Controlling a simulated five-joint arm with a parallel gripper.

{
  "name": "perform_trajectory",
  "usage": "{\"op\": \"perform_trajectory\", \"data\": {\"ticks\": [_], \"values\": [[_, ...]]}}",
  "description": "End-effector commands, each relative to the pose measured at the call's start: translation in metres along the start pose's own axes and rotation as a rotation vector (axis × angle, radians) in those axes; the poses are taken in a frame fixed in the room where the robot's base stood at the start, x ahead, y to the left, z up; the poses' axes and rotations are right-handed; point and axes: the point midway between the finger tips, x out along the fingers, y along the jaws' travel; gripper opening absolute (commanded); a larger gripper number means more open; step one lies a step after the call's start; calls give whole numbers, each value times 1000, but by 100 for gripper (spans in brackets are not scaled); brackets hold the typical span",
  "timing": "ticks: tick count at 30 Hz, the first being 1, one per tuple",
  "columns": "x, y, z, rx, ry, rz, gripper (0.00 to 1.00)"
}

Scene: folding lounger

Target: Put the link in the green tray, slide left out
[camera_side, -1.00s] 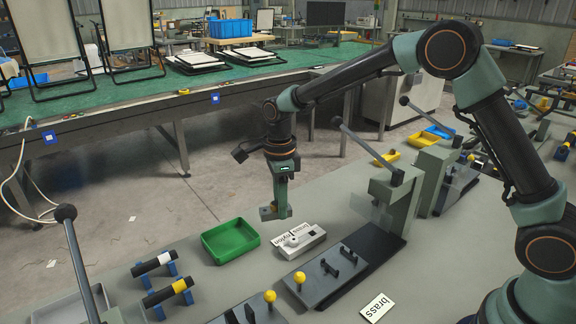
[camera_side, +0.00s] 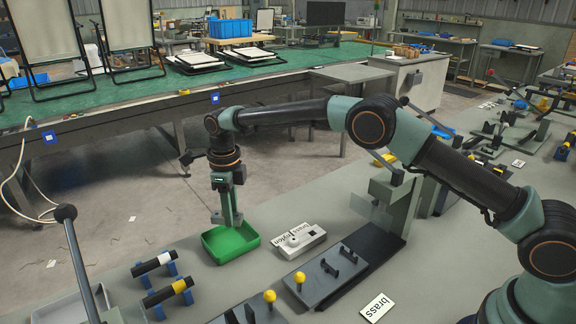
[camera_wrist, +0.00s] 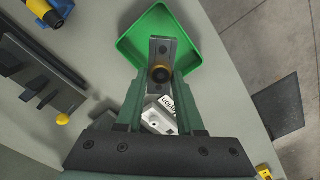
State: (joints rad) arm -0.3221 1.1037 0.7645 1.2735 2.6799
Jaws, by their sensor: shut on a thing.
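The green tray (camera_side: 230,243) lies on the grey bench top, left of centre in the side view; it also shows at the top of the wrist view (camera_wrist: 190,20). My gripper (camera_side: 227,220) is above the tray, pointing down. Its fingers are shut on the link (camera_wrist: 161,62), a small grey metal piece with a dark round part with a brassy ring between the fingertips. In the side view the link (camera_side: 217,216) shows low at the fingertips, over the tray's far part. Which way the link's slide sits is hard to tell.
A light grey fixture (camera_side: 301,240) with label cards stands right of the tray. Black rollers with white and yellow bands (camera_side: 168,292) on blue stands are at the front left. A dark plate with yellow-knobbed pins (camera_side: 325,275) lies in front. A lever (camera_side: 70,225) rises at left.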

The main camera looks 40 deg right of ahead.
Motion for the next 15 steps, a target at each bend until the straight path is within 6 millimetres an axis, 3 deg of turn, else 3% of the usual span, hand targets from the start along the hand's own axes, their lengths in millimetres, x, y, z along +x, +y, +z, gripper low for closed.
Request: {"op": "perform_trajectory", "data": {"ticks": [15], "values": [[51, 0, -1, -1, 1, 0, 0]]}}
